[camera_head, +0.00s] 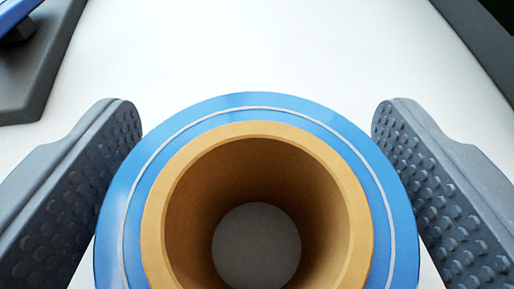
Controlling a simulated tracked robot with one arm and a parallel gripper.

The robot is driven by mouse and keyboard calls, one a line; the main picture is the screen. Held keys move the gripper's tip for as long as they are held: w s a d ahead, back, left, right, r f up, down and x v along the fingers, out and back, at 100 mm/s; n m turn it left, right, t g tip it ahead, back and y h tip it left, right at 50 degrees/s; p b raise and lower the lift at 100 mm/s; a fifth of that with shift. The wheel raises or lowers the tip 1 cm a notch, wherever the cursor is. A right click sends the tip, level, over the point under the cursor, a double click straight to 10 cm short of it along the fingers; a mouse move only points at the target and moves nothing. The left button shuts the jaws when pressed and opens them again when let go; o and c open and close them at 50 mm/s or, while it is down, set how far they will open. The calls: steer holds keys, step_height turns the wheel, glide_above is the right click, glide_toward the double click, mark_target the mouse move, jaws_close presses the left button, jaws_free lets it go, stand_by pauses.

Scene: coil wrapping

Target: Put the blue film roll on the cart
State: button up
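The blue film roll (385,185) stands upright in the lower middle, seen from above. It has a tan cardboard core (155,220), and a pale surface shows through its hole. My gripper (257,165) is open, with one dark studded finger on each side of the roll. Narrow gaps seem to show between the upper parts of the fingers and the roll. Lower down, I cannot tell whether the fingers touch it. The roll's near edge is cut off by the frame. No cart can be made out for certain.
The white surface (250,45) beyond the roll is clear. A dark grey object (48,70) with a blue part on it (18,12) is at the top left. Another dark edge (480,35) cuts across the top right corner.

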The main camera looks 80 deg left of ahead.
steer(key=b+v, duration=0.4)
steer(key=v, duration=0.8)
steer(key=shift+s, duration=0.1)
steer(key=shift+r, duration=0.15)
